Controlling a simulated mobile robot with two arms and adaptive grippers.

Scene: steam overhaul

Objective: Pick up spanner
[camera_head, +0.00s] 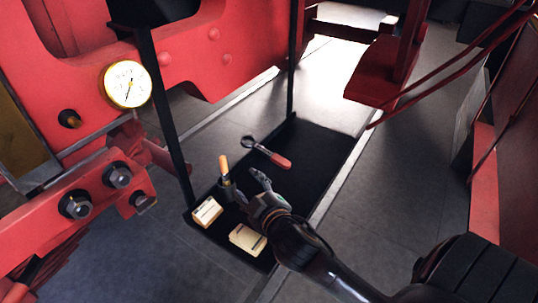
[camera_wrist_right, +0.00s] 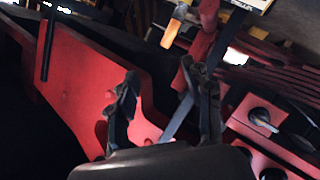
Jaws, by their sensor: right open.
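The spanner (camera_head: 279,160) has a red handle and a grey metal head, and it lies on a black hanging shelf (camera_head: 325,150) in the head view. My right gripper (camera_head: 243,184) is over the shelf, nearer the camera than the spanner and apart from it. In the right wrist view its two dark fingers stand spread with nothing clearly held between them (camera_wrist_right: 160,78). I cannot make out the spanner for sure in that view. My left gripper is not in view.
An orange-handled tool (camera_head: 223,163) stands upright close beside my right gripper. Two small pale boxes (camera_head: 207,212) (camera_head: 246,238) sit at the shelf's near end. Black posts (camera_head: 166,115) (camera_head: 292,70) rise from the shelf. Red machinery with a gauge (camera_head: 127,84) is at left.

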